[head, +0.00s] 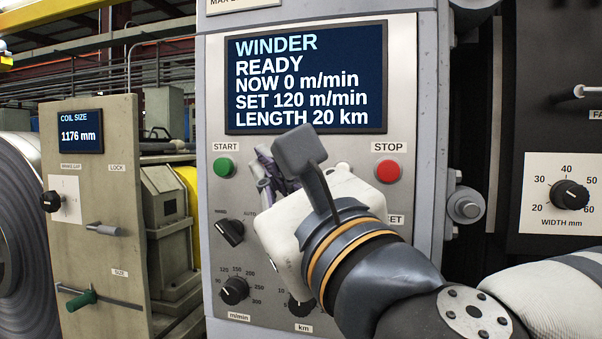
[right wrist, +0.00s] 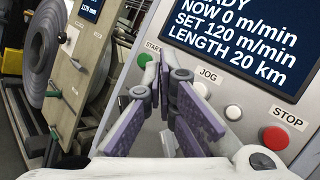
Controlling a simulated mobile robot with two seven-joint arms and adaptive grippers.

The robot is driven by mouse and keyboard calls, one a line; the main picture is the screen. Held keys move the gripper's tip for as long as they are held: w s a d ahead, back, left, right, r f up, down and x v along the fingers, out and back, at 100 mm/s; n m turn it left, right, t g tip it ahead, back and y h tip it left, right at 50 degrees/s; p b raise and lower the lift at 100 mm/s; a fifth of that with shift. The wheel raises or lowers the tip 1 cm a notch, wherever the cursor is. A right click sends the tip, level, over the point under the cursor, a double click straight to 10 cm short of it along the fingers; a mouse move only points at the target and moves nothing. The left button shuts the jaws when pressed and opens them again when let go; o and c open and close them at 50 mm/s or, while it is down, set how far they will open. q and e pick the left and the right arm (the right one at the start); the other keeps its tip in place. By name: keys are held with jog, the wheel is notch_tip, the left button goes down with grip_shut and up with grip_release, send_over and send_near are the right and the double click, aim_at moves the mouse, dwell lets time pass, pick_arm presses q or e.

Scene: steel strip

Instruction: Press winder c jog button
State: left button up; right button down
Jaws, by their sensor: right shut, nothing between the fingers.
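The white jog button (right wrist: 201,90) sits under its JOG label on the winder panel in the right wrist view. In the head view it is hidden behind my right gripper. My right gripper (head: 266,163) is in front of the panel, between the green START button (head: 223,168) and the red STOP button (head: 388,170). Its purple fingers are shut and empty. In the right wrist view the fingertips (right wrist: 166,66) appear left of the jog button; whether they touch the panel cannot be told. The winder screen (head: 305,78) reads READY, NOW 0 m/min. My left gripper is not in view.
Another white button (right wrist: 232,112) lies between the jog button and STOP. Below are a selector (head: 230,233) and a m/min knob (head: 234,290). A coil size panel (head: 95,200) with handles stands left, and a width knob (head: 570,195) is at the right.

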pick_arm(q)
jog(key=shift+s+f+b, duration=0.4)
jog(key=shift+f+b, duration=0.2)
pick_arm(e)
jog(key=w+d, duration=0.2)
jog(key=w, duration=0.6)
jog(key=shift+w+d, duration=0.2)
jog(key=shift+d, duration=0.15)
dwell(0.8)
jog(key=shift+w+d, duration=0.15)
jog(key=shift+w, duration=0.25)
jog(key=shift+w+d, duration=0.25)
jog(key=shift+w, duration=0.4)
dwell(0.6)
dwell(0.3)
jog(key=shift+s+a, duration=0.2)
jog(key=shift+s, duration=0.3)
jog(key=shift+s+a, duration=0.15)
jog(key=shift+s, duration=0.35)
